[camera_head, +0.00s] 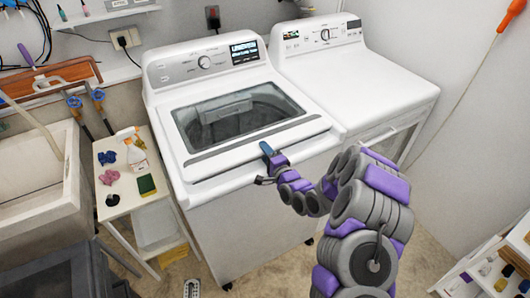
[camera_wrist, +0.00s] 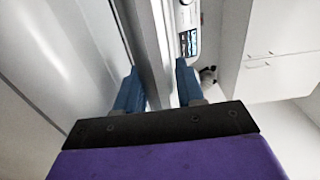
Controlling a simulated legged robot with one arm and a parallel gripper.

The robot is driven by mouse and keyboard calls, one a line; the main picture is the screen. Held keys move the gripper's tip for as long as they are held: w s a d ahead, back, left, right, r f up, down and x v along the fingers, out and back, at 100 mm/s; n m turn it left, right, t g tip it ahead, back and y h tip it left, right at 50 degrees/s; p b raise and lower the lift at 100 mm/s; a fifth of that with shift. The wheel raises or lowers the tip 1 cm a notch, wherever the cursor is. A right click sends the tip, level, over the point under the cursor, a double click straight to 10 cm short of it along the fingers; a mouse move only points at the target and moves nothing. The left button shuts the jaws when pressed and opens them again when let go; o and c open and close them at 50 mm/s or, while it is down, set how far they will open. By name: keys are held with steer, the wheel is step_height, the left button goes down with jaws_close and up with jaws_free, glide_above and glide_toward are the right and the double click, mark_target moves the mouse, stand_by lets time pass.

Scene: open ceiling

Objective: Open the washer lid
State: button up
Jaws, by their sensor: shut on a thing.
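The white top-loading washer (camera_head: 250,220) stands on the left of the two machines in the head view. Its lid (camera_head: 245,118), with a dark glass window, lies down over the tub opening. My gripper (camera_head: 267,149) is at the front edge of the lid, right of its middle. In the wrist view my gripper (camera_wrist: 161,88) has one blue finger on each side of a pale edge, which is the lid's front edge (camera_wrist: 150,40). It is shut on that edge. The exact contact at the fingertips is partly hidden.
A white dryer (camera_head: 355,80) stands right of the washer. A small side table (camera_head: 125,205) with a spray bottle (camera_head: 136,158) and a sponge (camera_head: 147,185) is on the left, beside a sink (camera_head: 40,185). A shelf (camera_head: 490,265) is at lower right.

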steer(key=shift+f, duration=0.15)
jaws_close()
